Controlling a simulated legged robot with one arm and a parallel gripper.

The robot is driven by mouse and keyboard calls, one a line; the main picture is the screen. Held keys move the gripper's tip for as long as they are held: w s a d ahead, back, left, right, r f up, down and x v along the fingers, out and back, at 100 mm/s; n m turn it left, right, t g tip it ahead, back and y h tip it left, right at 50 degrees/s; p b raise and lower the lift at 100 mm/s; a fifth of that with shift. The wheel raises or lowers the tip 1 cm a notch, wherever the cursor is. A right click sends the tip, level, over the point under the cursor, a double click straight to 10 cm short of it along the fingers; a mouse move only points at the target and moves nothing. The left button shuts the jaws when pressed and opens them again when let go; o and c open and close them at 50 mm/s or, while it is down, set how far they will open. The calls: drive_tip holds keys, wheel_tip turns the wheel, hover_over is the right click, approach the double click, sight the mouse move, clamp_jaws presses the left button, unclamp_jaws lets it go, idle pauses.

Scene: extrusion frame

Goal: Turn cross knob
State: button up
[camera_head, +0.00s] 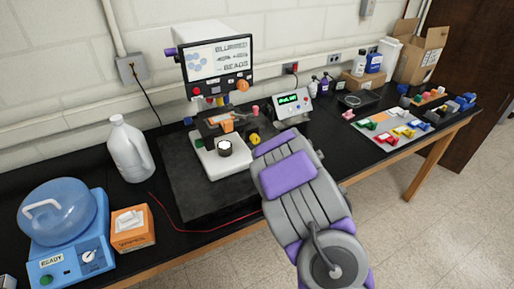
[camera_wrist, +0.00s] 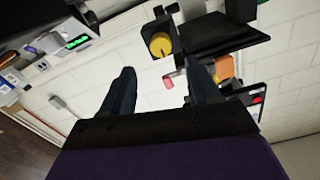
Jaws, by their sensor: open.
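The machine with a screen (camera_head: 217,62) stands at the back of the black bench. A yellow round knob (camera_head: 255,140) is on its right side, just beyond the end of my arm. In the wrist view the yellow knob (camera_wrist: 160,45) shows a dark line on its face and lies ahead of my gripper (camera_wrist: 160,67), between the fingers in the picture. A small pink knob (camera_wrist: 169,84) also shows between them. My gripper is open, with nothing between its fingers. I cannot tell which knob is cross-shaped. My arm hides the fingers in the head view.
An orange knob (camera_head: 242,86) sits below the screen. A small box with a green display (camera_head: 292,103) stands right of the machine. A white jug (camera_head: 130,150), an orange box (camera_head: 133,228) and a blue device (camera_head: 66,228) are on the left. Coloured blocks (camera_head: 395,130) lie on the right.

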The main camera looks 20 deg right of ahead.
sight(257, 141)
drive_tip(key=w+b, duration=0.1)
drive_tip(key=w, duration=0.7)
drive_tip(key=shift+w+a+b, duration=0.1)
drive_tip(key=shift+w+b, duration=0.25)
drive_tip(key=c, duration=1)
